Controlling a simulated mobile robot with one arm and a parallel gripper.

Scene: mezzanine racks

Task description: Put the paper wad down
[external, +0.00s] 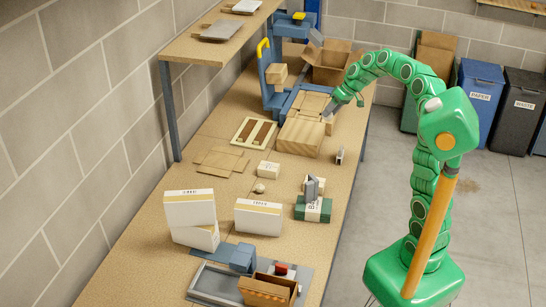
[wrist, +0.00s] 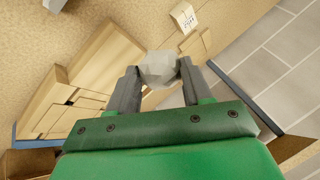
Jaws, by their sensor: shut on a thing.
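The paper wad (wrist: 159,67) is a pale grey, crumpled ball. In the wrist view it sits between the two fingertips of my gripper (wrist: 158,78), which is shut on it. In the external view my gripper (external: 329,114) is over the far part of the bench, beside a wooden block-like box (external: 300,137). The wad cannot be made out there. The wrist view shows bench surface and cardboard pieces beyond the wad; how high it is held is hard to tell.
The long bench (external: 130,262) holds white boxes (external: 258,217), a green box (external: 313,209), flat cardboard (external: 222,160) and a small pale round thing (external: 259,188). An open carton (external: 333,63) stands at the far end. Blue and black bins (external: 478,95) stand on the floor.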

